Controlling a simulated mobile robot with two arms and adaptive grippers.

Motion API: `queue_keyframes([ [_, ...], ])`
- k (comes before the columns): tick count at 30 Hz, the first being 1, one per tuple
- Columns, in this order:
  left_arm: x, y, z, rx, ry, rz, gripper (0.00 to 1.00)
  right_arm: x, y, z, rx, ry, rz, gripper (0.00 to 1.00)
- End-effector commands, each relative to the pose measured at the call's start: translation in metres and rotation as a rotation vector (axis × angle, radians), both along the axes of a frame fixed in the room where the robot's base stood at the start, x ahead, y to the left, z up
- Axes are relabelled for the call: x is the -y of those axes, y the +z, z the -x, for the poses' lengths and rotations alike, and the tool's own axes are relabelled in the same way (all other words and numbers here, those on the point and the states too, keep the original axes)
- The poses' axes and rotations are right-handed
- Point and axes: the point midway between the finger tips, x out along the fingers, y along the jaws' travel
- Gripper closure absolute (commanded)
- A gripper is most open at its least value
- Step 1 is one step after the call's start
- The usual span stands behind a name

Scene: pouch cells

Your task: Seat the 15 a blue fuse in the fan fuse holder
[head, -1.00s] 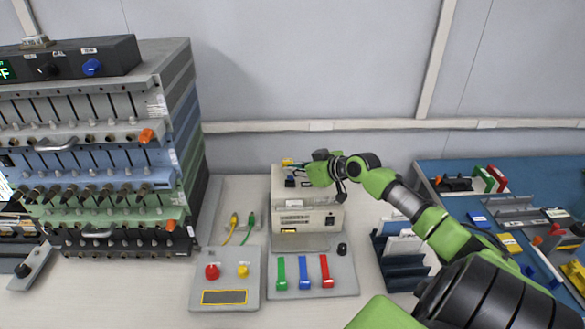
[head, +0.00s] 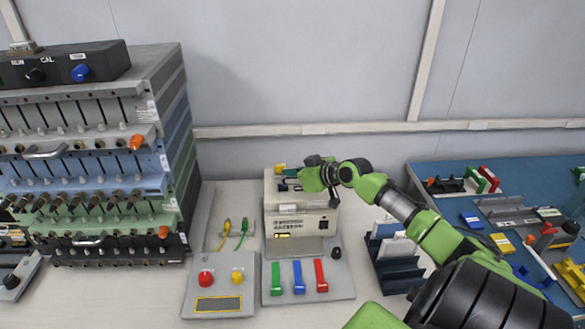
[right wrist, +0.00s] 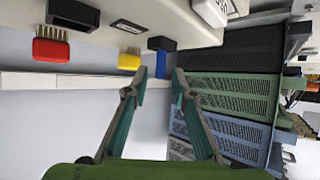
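In the right wrist view a small blue fuse (right wrist: 161,66) sits upright at a black holder (right wrist: 161,43) on the beige instrument box, with a dark label beside it. I cannot tell how deep it sits or read the label. My right gripper (right wrist: 159,76) has its two fingers apart, one on each side of the blue fuse, with gaps visible. In the head view my right gripper (head: 303,177) is over the top of the beige box (head: 282,222), and it hides the blue fuse. My left gripper is not in view.
A panel with coloured levers (head: 308,296) lies before the box. A tall cell rack (head: 165,120) stands left.

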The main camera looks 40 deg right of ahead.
Motion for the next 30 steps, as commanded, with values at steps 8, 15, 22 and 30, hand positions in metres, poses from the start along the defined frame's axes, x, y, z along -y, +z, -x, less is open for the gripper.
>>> queue_keyframes([
  [8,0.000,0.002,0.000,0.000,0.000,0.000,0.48,0.003,0.017,0.024,-0.003,0.001,0.003,0.76],
  [15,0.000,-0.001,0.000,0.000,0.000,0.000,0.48,0.005,0.037,0.058,-0.002,0.002,0.001,0.76],
  [22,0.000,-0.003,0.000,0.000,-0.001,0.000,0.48,0.008,0.054,0.089,0.000,0.001,-0.003,0.76],
  [30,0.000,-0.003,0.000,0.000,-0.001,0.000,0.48,0.009,0.064,0.104,0.001,0.001,0.000,0.76],
])
